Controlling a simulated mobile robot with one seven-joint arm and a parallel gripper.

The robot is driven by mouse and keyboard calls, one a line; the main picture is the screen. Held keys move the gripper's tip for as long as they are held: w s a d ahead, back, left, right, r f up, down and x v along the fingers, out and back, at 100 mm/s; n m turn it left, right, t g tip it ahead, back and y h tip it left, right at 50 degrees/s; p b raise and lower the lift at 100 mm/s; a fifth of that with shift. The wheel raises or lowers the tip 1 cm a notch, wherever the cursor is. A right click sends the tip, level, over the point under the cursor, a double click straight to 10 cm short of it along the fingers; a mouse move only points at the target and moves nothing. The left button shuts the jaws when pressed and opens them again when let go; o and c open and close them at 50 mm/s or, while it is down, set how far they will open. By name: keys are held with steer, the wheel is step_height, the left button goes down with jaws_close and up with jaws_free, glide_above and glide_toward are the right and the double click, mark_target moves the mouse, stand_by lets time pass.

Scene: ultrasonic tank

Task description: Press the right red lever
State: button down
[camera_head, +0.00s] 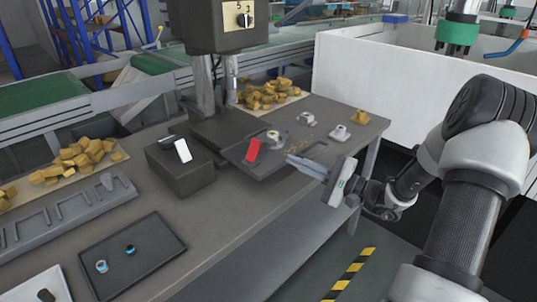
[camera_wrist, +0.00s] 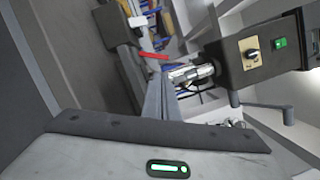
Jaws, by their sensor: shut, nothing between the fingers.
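A red lever (camera_head: 252,150) stands tilted on a dark plate at the foot of the press, at the table's middle right. In the wrist view the red lever (camera_wrist: 153,56) shows as a thin red bar just beyond my fingers. My gripper (camera_head: 291,158) is shut and empty, to the right of the lever, its fingers pointing left towards it. A small gap shows between them in the head view. In the wrist view my gripper (camera_wrist: 158,86) has its fingertips near the lever; contact cannot be told there. A white lever (camera_head: 183,150) sits on a dark box to the left.
The press head (camera_head: 226,22) with a knob hangs above the plate. Yellow-brown chunks lie in piles behind (camera_head: 268,94) and at the left (camera_head: 88,152). Small metal parts (camera_head: 338,133) stand at the right. A dark tray (camera_head: 130,258) holds two small parts at the front left.

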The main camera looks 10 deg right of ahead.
mark_target(253, 150)
steer(key=shift+w+d, duration=0.1)
steer(key=shift+d, duration=0.15)
steer(key=shift+a, duration=0.1)
steer(key=b+x, duration=0.1)
steer(key=x, duration=0.9)
steer(key=shift+w+b, duration=0.15)
steer(key=shift+b, duration=0.15)
